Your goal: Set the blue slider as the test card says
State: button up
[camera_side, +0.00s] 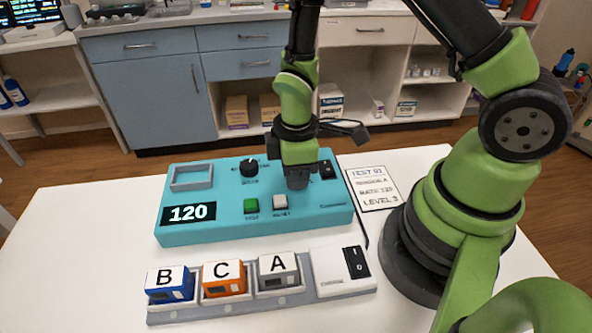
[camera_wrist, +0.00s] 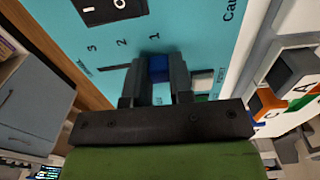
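The teal test box (camera_side: 225,232) stands on the white table, its display (camera_side: 188,213) reading 120. The test card (camera_side: 374,188) to its right reads TEST 01, a blurred line that looks like TERMINAL A, RATE 120, LEVEL 3. The blue slider (camera_wrist: 158,68) shows in the wrist view at the 1 mark of a scale marked 1, 2, 3. My gripper (camera_wrist: 159,78) has a finger on each side of it, and the blue knob fills the gap. In the side view my gripper (camera_side: 297,180) points down onto the box's right half and hides the slider.
The box also carries a black knob (camera_side: 249,167), a green button (camera_side: 251,205), a pale button (camera_side: 280,202) and a black switch (camera_side: 326,169). In front, a grey rack holds blocks B (camera_side: 170,285), C (camera_side: 225,280) and A (camera_side: 277,272), beside a white switch unit (camera_side: 338,270).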

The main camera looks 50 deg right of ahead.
grip_shut()
jog(key=shift+w+d, duration=2.3)
jog(key=shift+w, duration=0.05)
jog(key=o, duration=0.7)
grip_release()
notch_tip(320, 180, up, 10)
jog(key=shift+r, duration=0.1)
